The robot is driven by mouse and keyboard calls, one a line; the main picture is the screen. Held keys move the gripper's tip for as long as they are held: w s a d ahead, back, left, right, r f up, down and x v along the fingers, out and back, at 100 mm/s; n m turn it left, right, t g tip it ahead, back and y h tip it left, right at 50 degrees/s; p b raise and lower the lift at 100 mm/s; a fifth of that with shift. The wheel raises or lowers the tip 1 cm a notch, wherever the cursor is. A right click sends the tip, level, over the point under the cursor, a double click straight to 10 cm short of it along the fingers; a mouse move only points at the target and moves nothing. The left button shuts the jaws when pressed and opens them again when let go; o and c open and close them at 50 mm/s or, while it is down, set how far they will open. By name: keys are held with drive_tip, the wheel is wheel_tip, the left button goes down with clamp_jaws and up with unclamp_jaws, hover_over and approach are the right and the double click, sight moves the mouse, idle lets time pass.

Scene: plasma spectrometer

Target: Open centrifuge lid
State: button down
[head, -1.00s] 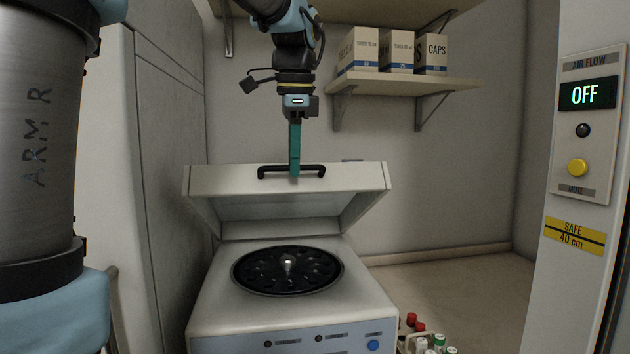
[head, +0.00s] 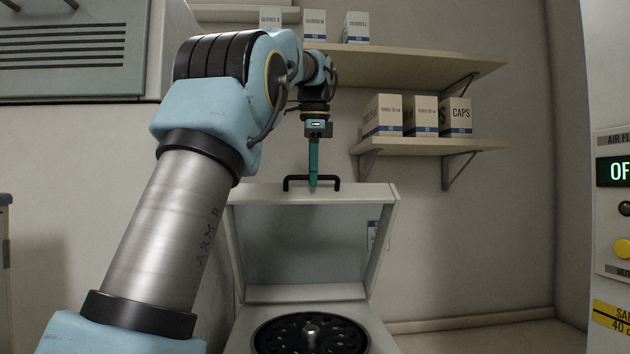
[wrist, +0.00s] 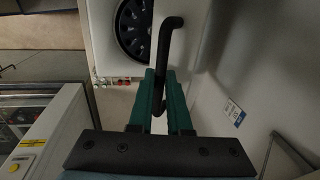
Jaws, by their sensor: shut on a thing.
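The centrifuge lid (head: 300,238) stands raised at a steep angle, hinged at its back. Its black handle (head: 330,180) runs along the lid's top edge. My gripper (head: 314,180) reaches down from above, with its teal fingers shut on the middle of the handle. The wrist view shows the black handle (wrist: 166,42) between the teal fingers (wrist: 160,100). The black rotor (head: 310,335) lies uncovered in the centrifuge body (head: 240,335). The front of the body is below the head picture.
A shelf (head: 430,147) with labelled boxes (head: 383,115) is on the back wall, right of my gripper. A longer shelf (head: 420,62) is above it. The air flow panel (head: 615,200) is at the right. The wrist view shows red-capped tubes (wrist: 122,82) beside the centrifuge.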

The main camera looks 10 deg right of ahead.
drive_tip(key=shift+w+f, duration=0.1)
drive_tip(key=shift+w, duration=0.35)
drive_tip(key=c, duration=1.1)
unclamp_jaws()
drive_tip(key=shift+w, duration=0.15)
drive_tip(key=shift+o, duration=1.2)
drive_tip(key=shift+s, duration=0.2)
